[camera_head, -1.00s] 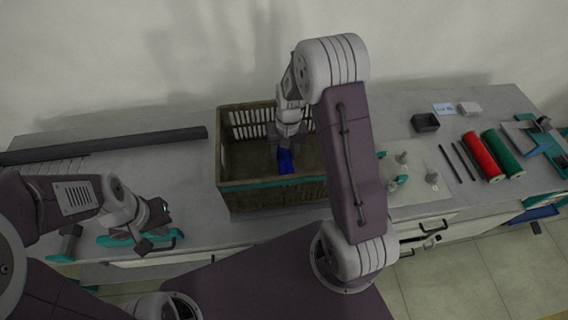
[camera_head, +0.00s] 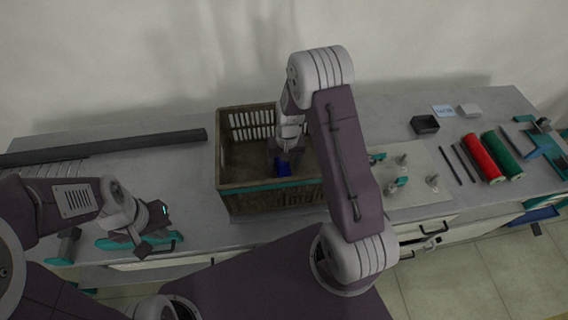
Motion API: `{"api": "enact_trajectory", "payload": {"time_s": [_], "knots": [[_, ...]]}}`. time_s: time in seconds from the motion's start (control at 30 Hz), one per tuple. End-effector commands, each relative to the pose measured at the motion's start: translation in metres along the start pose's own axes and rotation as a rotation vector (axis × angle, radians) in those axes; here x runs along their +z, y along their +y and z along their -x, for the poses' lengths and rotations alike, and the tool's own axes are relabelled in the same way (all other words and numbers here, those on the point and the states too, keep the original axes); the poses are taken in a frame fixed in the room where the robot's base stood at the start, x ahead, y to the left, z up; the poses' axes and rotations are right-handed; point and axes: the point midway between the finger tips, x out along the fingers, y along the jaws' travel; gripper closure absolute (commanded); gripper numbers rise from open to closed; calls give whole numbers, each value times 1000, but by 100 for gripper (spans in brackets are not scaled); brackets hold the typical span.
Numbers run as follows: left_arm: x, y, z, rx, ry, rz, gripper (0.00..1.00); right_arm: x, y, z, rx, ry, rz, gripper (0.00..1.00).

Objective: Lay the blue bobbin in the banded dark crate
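The banded dark crate (camera_head: 232,186) stands on the worktop at the middle, with slatted walls and a teal band along its front. The blue bobbin (camera_head: 284,169) is inside the crate's outline, low and partly hidden by my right gripper. My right gripper (camera_head: 284,158) reaches down into the crate from above and appears shut on the bobbin. Whether the bobbin touches the crate floor cannot be told. My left gripper (camera_head: 152,228) is at the left over the worktop, away from the crate, with no bobbin in it; its finger gap is unclear.
A red roll (camera_head: 481,157) and a green roll (camera_head: 503,155) lie on the right. A small dark box (camera_head: 425,124) and a pegged plate (camera_head: 418,183) are right of the crate. A long dark bar (camera_head: 110,146) lies back left. My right arm hides the crate's right side.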

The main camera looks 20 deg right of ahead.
Motion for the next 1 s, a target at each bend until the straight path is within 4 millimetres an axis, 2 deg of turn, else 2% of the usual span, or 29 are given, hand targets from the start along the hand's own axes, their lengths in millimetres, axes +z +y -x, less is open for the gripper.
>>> {"api": "enact_trajectory", "payload": {"time_s": [0.17, 0.3, 0.37, 0.7, 0.83, 1.0], "knots": [[0, 0, 0, 0, 0, 0, 100, 0, 0, 0, 0, 0, 0, 31], [0, 0, 2, 0, 0, 0, 100, -1, 0, 10, -1, 2, -1, 31], [0, 0, 2, 0, 0, 0, 100, -1, 0, 21, -1, 5, -1, 31], [0, 0, 1, 0, 0, 0, 100, -1, 0, 97, 0, 5, 0, 31], [0, 0, 2, 0, 0, 0, 100, -1, 0, 115, 0, 3, 0, 31], [0, 0, 2, 0, 0, 0, 100, 0, 0, 123, 0, 0, 0, 31]]}}
